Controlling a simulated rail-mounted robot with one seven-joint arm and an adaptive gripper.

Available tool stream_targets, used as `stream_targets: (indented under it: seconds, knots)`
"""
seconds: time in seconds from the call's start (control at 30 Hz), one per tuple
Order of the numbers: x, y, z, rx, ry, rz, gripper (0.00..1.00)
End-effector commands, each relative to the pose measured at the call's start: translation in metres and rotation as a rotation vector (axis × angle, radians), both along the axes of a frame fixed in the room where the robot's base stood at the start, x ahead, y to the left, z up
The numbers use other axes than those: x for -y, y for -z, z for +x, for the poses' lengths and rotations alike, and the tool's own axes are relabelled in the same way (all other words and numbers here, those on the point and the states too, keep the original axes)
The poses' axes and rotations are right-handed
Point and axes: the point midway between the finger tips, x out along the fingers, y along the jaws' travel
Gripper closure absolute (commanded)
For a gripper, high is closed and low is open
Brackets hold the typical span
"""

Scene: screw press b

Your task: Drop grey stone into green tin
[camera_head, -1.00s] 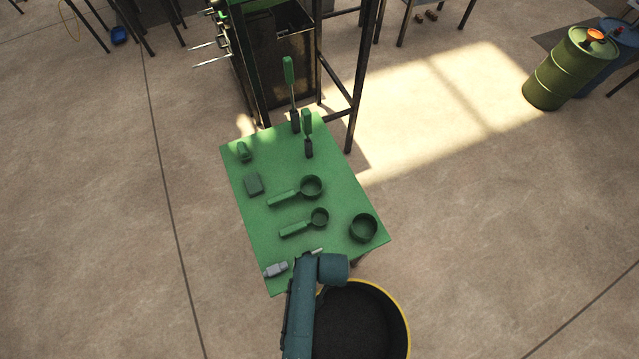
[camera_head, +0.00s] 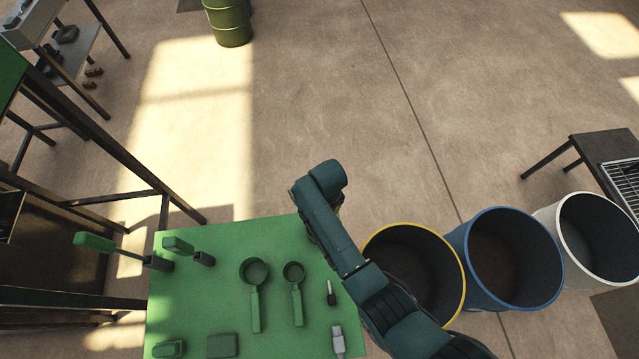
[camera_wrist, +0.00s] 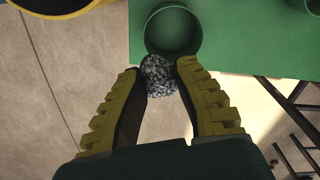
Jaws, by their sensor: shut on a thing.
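My gripper (camera_wrist: 160,72) is shut on a speckled grey stone (camera_wrist: 158,80) in the wrist view, with one yellow-ridged finger on each side of it. The round, open green tin (camera_wrist: 173,30) stands near the edge of the green table, just beyond the stone in the picture. The stone overlaps the tin's near rim in view; its height above the tin cannot be told. In the head view my arm reaches over the table's far right corner and hides the gripper, the stone and most or all of the tin.
The green table (camera_head: 215,280) holds two long-handled green cups (camera_head: 254,272) (camera_head: 293,272), a small grey tool (camera_head: 338,340) and several green items. Yellow-, blue- and white-rimmed bins (camera_head: 462,270) (camera_head: 510,210) (camera_head: 597,197) stand to the right.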

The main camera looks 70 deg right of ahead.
Motion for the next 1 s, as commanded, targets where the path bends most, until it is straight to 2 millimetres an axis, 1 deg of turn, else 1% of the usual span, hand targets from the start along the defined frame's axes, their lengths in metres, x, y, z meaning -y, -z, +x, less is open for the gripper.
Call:
stream_targets:
  seconds: [0.3, 0.4, 0.5, 0.73, 0.77, 0.8, 0.87, 1.0]
  knots:
    - [-0.001, 0.044, 0.001, 0.001, -0.002, -0.001, 1.00]
    - [-0.001, 0.055, 0.001, 0.001, -0.002, -0.001, 1.00]
    - [-0.001, 0.059, 0.001, 0.001, -0.002, -0.001, 1.00]
    - [-0.001, 0.057, 0.001, 0.001, -0.002, -0.001, 1.00]
    - [-0.001, 0.057, 0.001, 0.001, -0.002, -0.001, 0.65]
    - [-0.001, 0.057, 0.001, 0.001, -0.002, -0.001, 0.57]
    - [-0.001, 0.057, 0.001, 0.001, -0.002, -0.001, 0.47]
    - [-0.001, 0.058, 0.001, 0.001, -0.003, -0.001, 0.47]
